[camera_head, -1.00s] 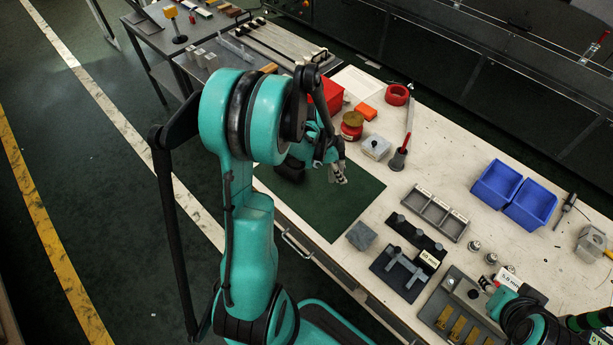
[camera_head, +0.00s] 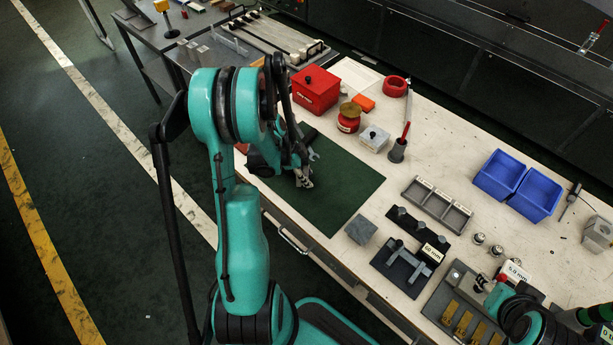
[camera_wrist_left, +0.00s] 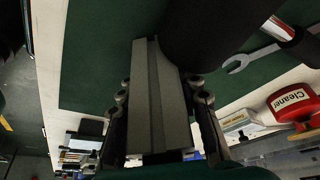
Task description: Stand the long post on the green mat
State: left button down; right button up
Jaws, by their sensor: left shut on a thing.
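The green mat (camera_head: 345,190) lies on the near left part of the bench. My left gripper (camera_head: 305,180) is over the mat's left part. In the left wrist view the left gripper (camera_wrist_left: 160,115) is shut on the long post (camera_wrist_left: 155,90), a grey bar with a lengthwise step. The mat (camera_wrist_left: 90,60) shows behind it. The post cannot be made out in the head view, and I cannot tell whether it touches the mat. My right arm (camera_head: 525,320) comes in from the lower right. Its gripper's fingers are not clear.
A dark cylinder and a wrench (camera_wrist_left: 245,60) lie near the gripper. A red box (camera_head: 315,92), a red-based jar (camera_head: 349,118) and a grey block (camera_head: 361,229) stand around the mat. Blue bins (camera_head: 535,197) are farther right. The mat's right part is clear.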

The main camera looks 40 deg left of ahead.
pick_arm(q)
jog(key=shift+f, duration=0.15)
jog(key=c, duration=1.1)
grip_release()
jog(key=shift+o, duration=0.2)
